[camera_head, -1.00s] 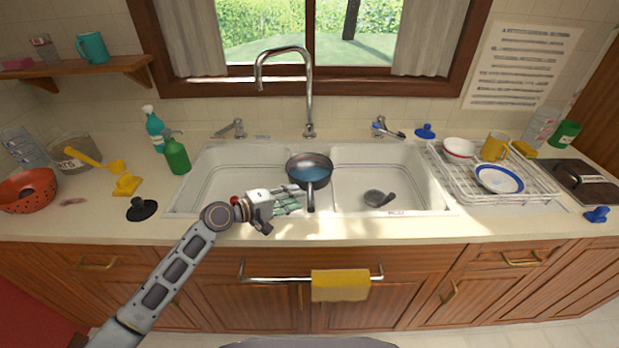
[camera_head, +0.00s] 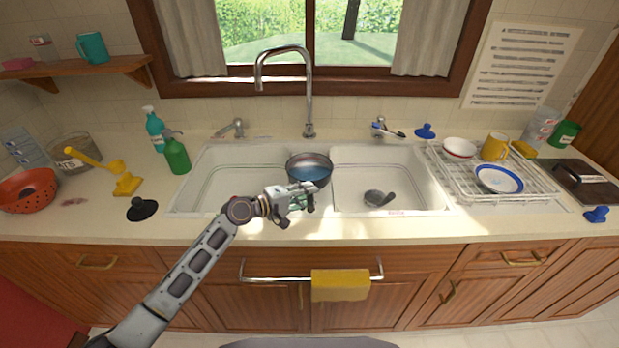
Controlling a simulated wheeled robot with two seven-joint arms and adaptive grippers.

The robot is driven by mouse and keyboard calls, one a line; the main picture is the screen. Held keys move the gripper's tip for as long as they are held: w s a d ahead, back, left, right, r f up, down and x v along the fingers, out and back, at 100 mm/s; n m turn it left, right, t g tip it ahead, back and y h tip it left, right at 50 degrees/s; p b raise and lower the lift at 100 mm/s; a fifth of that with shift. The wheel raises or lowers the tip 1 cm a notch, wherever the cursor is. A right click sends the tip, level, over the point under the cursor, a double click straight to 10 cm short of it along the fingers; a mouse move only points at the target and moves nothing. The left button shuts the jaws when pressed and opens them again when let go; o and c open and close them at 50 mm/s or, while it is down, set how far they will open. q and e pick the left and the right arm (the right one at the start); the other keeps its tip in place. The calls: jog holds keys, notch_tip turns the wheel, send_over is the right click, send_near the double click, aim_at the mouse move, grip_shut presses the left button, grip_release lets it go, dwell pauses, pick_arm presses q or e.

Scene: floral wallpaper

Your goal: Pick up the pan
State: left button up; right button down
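The pan (camera_head: 310,166) is dark metal with a blue inside. It rests over the divider between the two sink basins, with its handle toward the front. My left gripper (camera_head: 306,198) is at the handle, just in front of the pan's bowl, and covers most of the handle. Its fingers are small here and overlap the handle, so I cannot tell whether they are closed on it. My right gripper is out of view.
The white double sink (camera_head: 220,180) surrounds the pan, with the tall faucet (camera_head: 309,90) behind it. A dish rack (camera_head: 535,185) stands right. A green bottle (camera_head: 176,155) stands left.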

pick_arm(q)
jog(key=shift+w+d, duration=0.1)
grip_shut()
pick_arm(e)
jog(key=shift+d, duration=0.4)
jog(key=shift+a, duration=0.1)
